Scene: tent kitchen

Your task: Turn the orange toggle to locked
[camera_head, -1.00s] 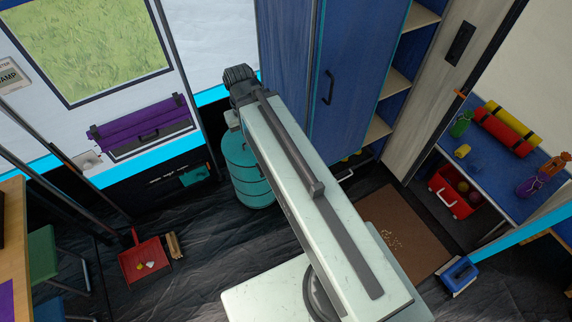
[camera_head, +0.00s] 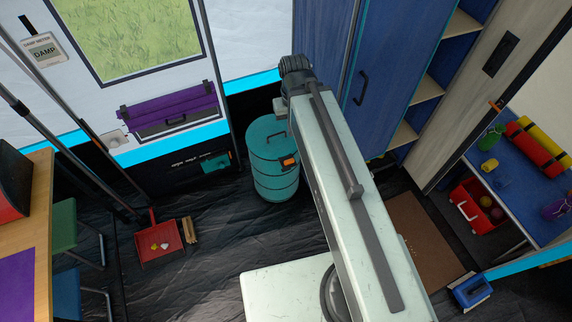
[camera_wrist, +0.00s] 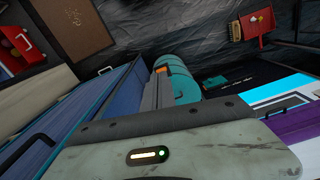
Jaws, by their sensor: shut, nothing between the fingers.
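A small orange part (camera_head: 289,162), likely the toggle, sits on the side of the teal canister (camera_head: 262,150), just below its lid. Whether it is at locked cannot be read. It also shows as an orange patch in the wrist view (camera_wrist: 161,70). Another small orange piece (camera_head: 497,105) is on the edge of the pale wooden panel at right. My gripper (camera_wrist: 159,78) shows as narrow grey fingers, shut and empty, pointing toward the canister. Contact cannot be told. In the head view my arm hides the gripper's fingers.
A tall blue cabinet (camera_head: 392,70) stands behind my arm. A red dustpan (camera_head: 160,243) lies on the dark floor, left of the canister.

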